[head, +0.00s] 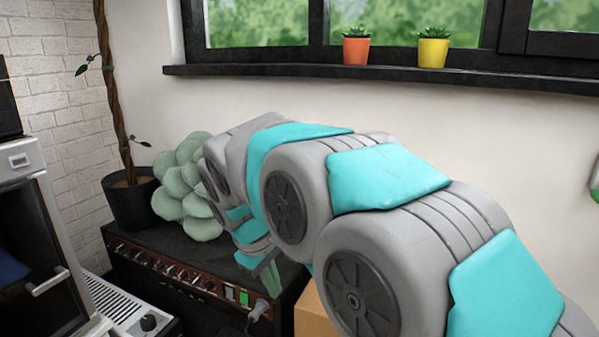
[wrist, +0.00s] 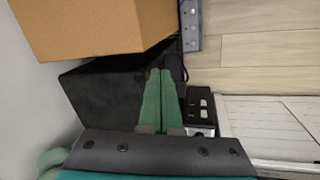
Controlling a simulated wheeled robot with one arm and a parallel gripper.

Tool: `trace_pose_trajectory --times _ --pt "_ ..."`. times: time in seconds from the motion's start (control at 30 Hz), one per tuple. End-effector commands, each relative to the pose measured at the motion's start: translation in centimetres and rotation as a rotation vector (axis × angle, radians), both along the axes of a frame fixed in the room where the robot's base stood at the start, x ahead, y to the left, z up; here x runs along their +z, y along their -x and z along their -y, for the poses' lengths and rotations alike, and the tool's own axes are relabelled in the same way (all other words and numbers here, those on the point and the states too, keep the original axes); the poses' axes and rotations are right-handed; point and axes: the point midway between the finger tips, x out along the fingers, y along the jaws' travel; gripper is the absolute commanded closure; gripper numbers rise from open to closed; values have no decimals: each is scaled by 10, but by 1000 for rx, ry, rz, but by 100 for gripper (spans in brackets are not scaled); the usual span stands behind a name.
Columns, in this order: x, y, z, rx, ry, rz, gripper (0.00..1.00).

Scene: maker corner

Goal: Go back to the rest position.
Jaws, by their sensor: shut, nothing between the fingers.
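My gripper (wrist: 159,76) shows in the wrist view as two long green fingers lying side by side, shut, with nothing between them. They reach over the dark top of a black amplifier-like box (wrist: 95,90). In the head view my grey and turquoise arm stretches from the lower right toward the middle. There the gripper (head: 272,285) points down at the front right part of the black box (head: 190,279), which has a row of knobs and a lit green switch. Whether the fingertips touch the box cannot be told. My arm hides part of the box top.
A cardboard box (head: 313,318) stands right of the black box, close to my gripper; it also shows in the wrist view (wrist: 95,25). A pale green rounded plant (head: 188,190) and a dark pot (head: 130,199) stand behind. A machine (head: 40,215) with a handle is at left.

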Motion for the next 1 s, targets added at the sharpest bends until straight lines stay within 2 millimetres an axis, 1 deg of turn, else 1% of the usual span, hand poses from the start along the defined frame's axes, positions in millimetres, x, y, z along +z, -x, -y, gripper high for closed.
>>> trace_pose_trajectory --times 0.03,0.07,0.1,0.17,0.2,0.27,0.3,0.37,0.4,0.47,0.5,0.6,0.7,0.83,0.9,1.0 --pt "0 12 29 -62 -8 -18 100" --pt "-1 20 43 -97 -15 -27 100" --pt "-4 32 61 -142 -21 -44 100" --pt "-7 50 86 -211 -34 -64 100" --pt "-11 63 102 -258 -41 -80 100" --pt "-15 84 124 -329 -54 -100 100" --pt "-19 99 137 -378 -62 -114 100" --pt "-25 123 156 -451 -74 -135 100" --pt "-29 139 166 -501 -85 -148 100" --pt "-36 163 181 -574 -98 -169 100" --pt "-40 179 188 -625 -110 -179 100" --pt "-52 218 203 -743 -134 -205 100" --pt "-64 249 210 -839 -154 -229 100" --pt "-73 275 213 -919 -170 -250 100" --pt "-76 281 213 -940 -176 -254 100" --pt "-77 285 213 -953 -178 -256 100"
